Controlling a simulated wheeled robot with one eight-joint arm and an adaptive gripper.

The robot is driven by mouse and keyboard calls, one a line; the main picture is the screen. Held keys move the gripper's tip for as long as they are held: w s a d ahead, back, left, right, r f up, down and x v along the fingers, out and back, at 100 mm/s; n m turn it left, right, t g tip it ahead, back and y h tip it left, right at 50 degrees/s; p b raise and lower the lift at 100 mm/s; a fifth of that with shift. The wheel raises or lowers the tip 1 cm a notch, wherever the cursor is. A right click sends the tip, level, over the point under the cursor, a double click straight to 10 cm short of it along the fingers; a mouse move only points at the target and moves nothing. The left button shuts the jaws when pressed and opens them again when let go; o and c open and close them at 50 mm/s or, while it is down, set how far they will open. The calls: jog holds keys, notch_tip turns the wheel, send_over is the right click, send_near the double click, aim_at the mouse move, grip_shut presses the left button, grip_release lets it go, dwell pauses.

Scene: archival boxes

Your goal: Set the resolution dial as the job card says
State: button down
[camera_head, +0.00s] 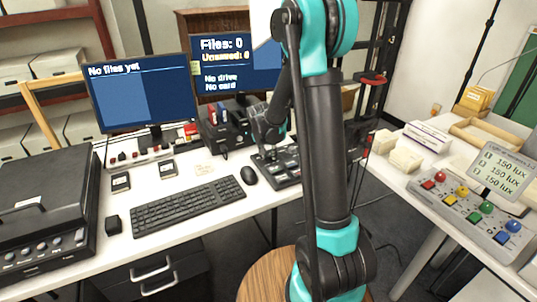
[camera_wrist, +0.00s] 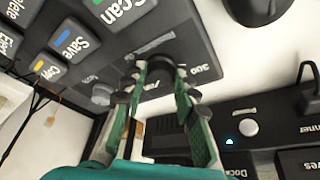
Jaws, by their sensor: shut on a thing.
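The control panel (camera_wrist: 195,35) fills the upper part of the wrist view, with large keys marked Scan and Save. The black resolution dial (camera_wrist: 166,60) is on it, with "300" printed to its right; other marks are partly hidden. My gripper (camera_wrist: 160,76) is shut on this dial, one finger on each side. The dial's pointer cannot be made out. In the head view the panel (camera_head: 284,178) lies on the desk right of the mouse, and my gripper (camera_head: 269,140) is over its far left part. The job card cannot be made out for sure.
A keyboard (camera_head: 188,205) and mouse (camera_head: 249,175) lie left of the panel. A black card-and-drive unit (camera_head: 222,138) stands behind. Monitors (camera_head: 143,92) stand at the back. A light console (camera_head: 468,210) is on the right table. A grey knob (camera_wrist: 101,93) is near my fingers.

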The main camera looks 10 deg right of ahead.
jog(key=n+y, duration=0.1)
jog(key=n, duration=0.1)
jog(key=n+y, duration=0.1)
jog(key=n, duration=0.2)
jog(key=shift+d+t, duration=0.2)
jog(key=shift+t, duration=0.2)
jog(key=n+y, duration=0.1)
jog(key=n, duration=0.4)
jog(key=shift+d+y, duration=0.1)
jog(key=shift+y, duration=0.3)
jog(key=shift+n+g, duration=0.3)
jog(key=shift+n, duration=0.1)
jog(key=c, duration=1.2)
grip_release()
jog(key=shift+o, duration=0.2)
jog(key=v, duration=1.2)
